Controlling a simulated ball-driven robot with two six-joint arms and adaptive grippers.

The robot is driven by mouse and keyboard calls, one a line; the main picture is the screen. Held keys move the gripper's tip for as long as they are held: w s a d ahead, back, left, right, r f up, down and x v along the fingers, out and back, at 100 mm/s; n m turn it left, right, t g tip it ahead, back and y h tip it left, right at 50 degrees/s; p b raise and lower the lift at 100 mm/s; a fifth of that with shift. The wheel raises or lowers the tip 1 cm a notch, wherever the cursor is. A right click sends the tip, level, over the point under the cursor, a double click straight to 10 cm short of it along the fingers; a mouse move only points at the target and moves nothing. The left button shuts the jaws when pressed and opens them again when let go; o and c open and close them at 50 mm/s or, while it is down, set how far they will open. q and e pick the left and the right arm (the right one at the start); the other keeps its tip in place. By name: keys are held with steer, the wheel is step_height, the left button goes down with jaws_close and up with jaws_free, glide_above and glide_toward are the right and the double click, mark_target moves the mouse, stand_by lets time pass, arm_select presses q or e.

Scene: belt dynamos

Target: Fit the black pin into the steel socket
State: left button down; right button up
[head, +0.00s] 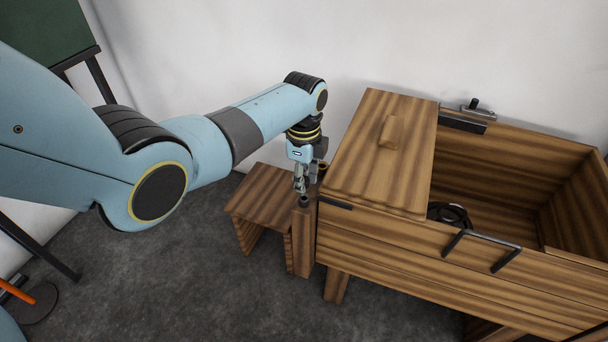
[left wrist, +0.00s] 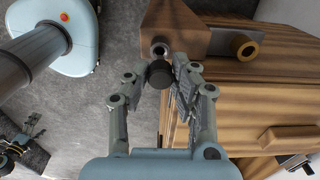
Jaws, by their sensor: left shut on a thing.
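My left gripper (head: 300,184) hangs, pointing down, over the top of a wooden post beside the wooden chest. In the left wrist view, my left gripper (left wrist: 163,84) has its fingers closed on the black pin (left wrist: 160,74), whose round dark end shows between the fingertips. The steel socket (left wrist: 160,48), a small metal ring with a dark hole, sits in the end of a wooden block just beyond the pin. The pin looks close to the socket but not in line with it; whether they touch I cannot tell.
The slatted wooden chest (head: 390,235) stands close on the right, with its lid part (head: 380,150) on the near left and a black handle (head: 483,248). A brass-rimmed cylinder (left wrist: 246,48) sticks out near the socket. A low wooden bench (head: 270,198) stands behind the post.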

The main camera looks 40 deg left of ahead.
arm_select(q)
steer(key=shift+f, duration=0.3)
stand_by(0.9)
steer(key=shift+p, duration=0.55)
stand_by(0.5)
steer(key=shift+f+b, duration=1.3)
steer(key=shift+f, duration=0.35)
steer(key=c, duration=1)
jaws_free()
steer(key=shift+r, duration=0.1)
step_height(320, 180, up, 12)
steer(key=shift+f, duration=0.1)
